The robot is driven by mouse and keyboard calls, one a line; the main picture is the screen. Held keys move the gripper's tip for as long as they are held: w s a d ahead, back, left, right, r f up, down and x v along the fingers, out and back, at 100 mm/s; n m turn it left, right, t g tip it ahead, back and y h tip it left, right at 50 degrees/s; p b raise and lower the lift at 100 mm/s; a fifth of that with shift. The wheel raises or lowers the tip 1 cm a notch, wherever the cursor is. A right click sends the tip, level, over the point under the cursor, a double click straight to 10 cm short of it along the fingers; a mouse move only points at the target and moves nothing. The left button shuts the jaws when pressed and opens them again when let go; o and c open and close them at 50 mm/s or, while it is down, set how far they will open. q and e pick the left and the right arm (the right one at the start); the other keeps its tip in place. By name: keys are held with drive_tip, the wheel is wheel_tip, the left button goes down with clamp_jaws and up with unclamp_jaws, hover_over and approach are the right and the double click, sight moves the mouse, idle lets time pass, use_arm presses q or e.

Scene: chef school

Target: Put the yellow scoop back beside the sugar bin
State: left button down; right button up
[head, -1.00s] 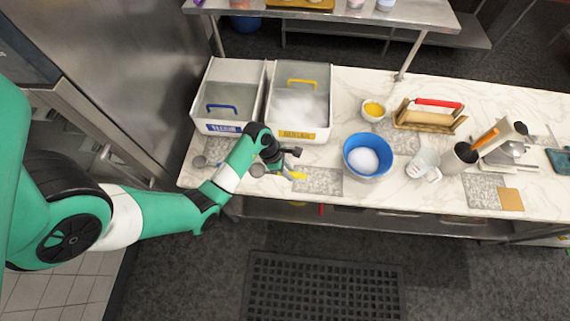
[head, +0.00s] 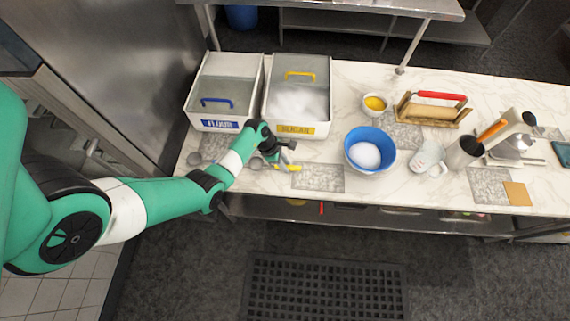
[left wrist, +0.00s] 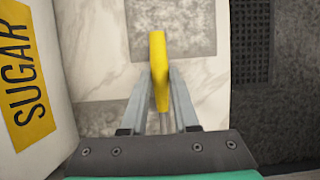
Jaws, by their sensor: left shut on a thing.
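The sugar bin (head: 308,130), a white bin with a yellow label and a yellow handle on its lid, stands at the back left of the counter. Its label (left wrist: 25,75) shows at the left of the left wrist view. The yellow scoop (head: 291,167) is just in front of it, beside a grey speckled mat (head: 322,181). My left gripper (head: 285,158) is shut on the scoop's yellow handle (left wrist: 158,55), which stands between the fingers. The scoop's metal bowl (head: 257,163) is partly hidden by my gripper. My right gripper is not in view.
The flour bin (head: 218,127) stands left of the sugar bin, with another metal scoop (head: 195,159) in front. A blue bowl (head: 369,149) with white contents, a measuring cup (head: 427,160) and a utensil crock (head: 462,154) stand to the right. The counter's front edge is close.

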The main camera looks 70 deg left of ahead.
use_arm(q)
drive_tip(key=shift+f, duration=0.25)
drive_tip(key=c, duration=0.7)
unclamp_jaws()
drive_tip(key=shift+r, duration=0.1)
drive_tip(key=shift+o, duration=0.2)
drive_tip(key=shift+r, duration=0.2)
drive_tip(key=p+v, duration=0.4)
drive_tip(key=v, duration=0.8)
drive_tip(key=shift+w, duration=0.1)
